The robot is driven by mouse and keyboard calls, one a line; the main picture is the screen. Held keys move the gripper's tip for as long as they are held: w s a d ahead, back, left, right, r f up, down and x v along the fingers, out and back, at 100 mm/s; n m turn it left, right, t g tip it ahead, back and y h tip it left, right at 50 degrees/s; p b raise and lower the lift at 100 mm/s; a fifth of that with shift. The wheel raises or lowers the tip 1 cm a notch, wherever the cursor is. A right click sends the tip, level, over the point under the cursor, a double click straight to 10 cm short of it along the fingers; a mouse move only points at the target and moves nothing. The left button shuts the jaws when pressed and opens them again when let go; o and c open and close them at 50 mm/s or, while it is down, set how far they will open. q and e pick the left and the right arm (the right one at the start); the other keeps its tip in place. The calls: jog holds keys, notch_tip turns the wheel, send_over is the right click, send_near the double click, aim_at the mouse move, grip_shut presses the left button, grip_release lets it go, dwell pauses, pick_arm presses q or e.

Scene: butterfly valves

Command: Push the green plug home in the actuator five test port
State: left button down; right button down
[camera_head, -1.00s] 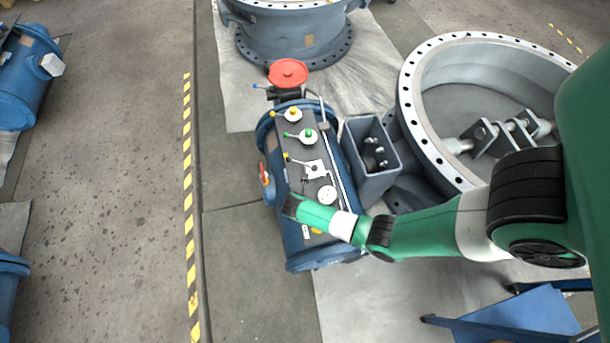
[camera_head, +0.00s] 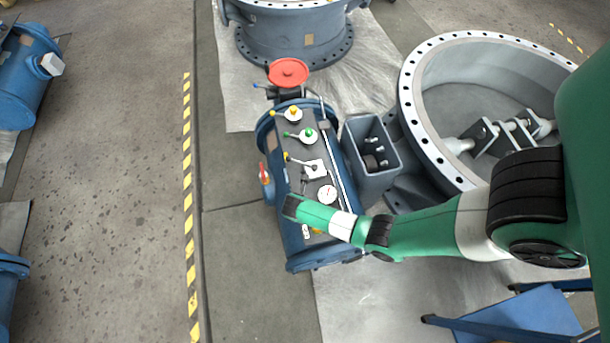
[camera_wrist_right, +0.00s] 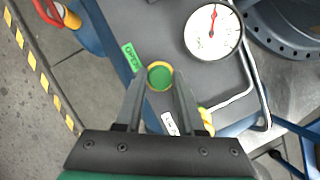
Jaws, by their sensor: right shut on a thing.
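In the right wrist view the green plug (camera_wrist_right: 160,77) shows as a round green face inside a yellow ring. My right gripper (camera_wrist_right: 160,84) is shut on it, with one finger on each side. The plug is over the grey top panel of the blue actuator (camera_wrist_right: 153,25); whether it is seated in a port cannot be told, as its underside is hidden. In the head view my right wrist (camera_head: 318,217) covers the near end of the actuator (camera_head: 300,258) and hides the plug. My left gripper is not in view.
A white dial gauge (camera_wrist_right: 214,32) is close beyond the plug, with a green OPEN label (camera_wrist_right: 131,57) at its left. A bent metal pipe (camera_wrist_right: 245,95) runs at the right. Levers, a red handwheel (camera_head: 288,72) and a grey open box (camera_head: 370,180) are farther along.

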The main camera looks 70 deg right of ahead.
jog(key=shift+f, duration=0.25)
grip_release()
dwell(0.6)
jog(key=shift+r, duration=0.15)
notch_tip(320, 180, up, 7)
jog(key=p, duration=0.8)
jog(key=shift+r, duration=0.2)
dwell(0.4)
